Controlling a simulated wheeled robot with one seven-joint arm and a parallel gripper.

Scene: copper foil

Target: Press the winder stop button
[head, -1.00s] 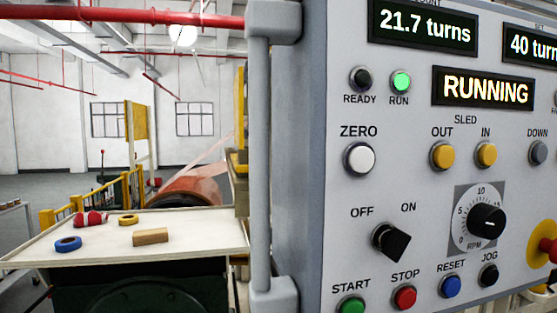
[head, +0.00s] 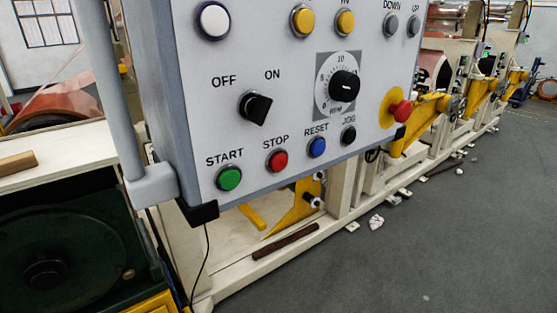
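The winder control panel (head: 210,110) fills the upper middle of the head view. The red STOP button (head: 277,160) sits in its bottom row, under the label STOP. The green START button (head: 229,178) is to its left, and the blue RESET button (head: 317,147) and black JOG button (head: 348,135) are to its right. Above it is the black OFF/ON knob (head: 256,107). The panel's displays are out of the picture now. My gripper is not in view.
A red emergency knob on a yellow base (head: 396,110) is at the panel's right. A grey vertical handle (head: 120,100) stands along its left edge. A pale table (head: 60,146) is at the left. Yellow-armed machinery runs off to the right. Grey floor (head: 440,240) lies open at the lower right.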

